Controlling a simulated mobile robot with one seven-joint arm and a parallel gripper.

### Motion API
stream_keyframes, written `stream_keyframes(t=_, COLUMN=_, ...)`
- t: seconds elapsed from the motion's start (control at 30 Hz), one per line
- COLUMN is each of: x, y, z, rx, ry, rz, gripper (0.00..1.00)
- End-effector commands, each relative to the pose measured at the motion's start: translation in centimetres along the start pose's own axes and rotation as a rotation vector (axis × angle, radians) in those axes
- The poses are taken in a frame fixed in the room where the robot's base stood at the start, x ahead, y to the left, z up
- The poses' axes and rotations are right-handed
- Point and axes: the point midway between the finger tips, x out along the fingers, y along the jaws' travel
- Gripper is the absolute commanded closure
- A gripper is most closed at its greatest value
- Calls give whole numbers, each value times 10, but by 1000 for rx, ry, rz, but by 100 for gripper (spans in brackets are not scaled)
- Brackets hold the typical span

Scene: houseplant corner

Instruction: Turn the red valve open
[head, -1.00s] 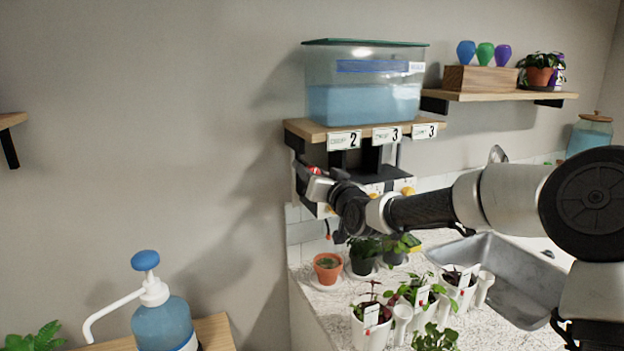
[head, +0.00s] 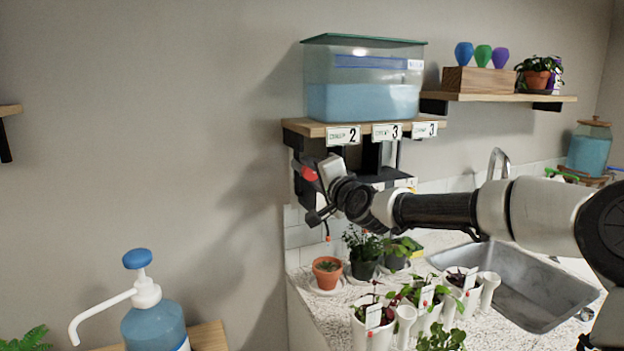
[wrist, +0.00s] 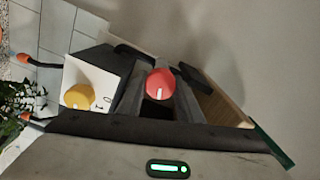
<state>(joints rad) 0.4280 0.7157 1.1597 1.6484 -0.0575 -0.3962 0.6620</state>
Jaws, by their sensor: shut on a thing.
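The red valve (wrist: 160,84) is a round red knob with a small white mark, in the middle of the wrist view. My gripper (wrist: 159,95) is shut on it, with a dark finger on each side of the knob. In the head view my gripper (head: 306,178) is at the left end of the black fittings under the water tank's shelf, and a bit of red shows there. My gripper and wrist hide most of the valve in the head view. A yellow knob (wrist: 77,96) on a white plate sits to the left of the red one in the wrist view.
A lidded tank of blue water (head: 363,88) stands on the shelf (head: 300,127) just above my gripper. Several potted plants, including one in a terracotta pot (head: 327,275), stand on the counter below. A sink (head: 520,285) is at right.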

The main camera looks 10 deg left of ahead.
Motion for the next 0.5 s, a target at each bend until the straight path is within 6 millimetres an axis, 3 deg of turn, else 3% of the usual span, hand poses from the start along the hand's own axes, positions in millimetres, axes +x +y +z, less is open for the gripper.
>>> stream_keyframes(t=0.5, x=0, y=3, z=1, rx=294, ry=0, rz=1, gripper=90)
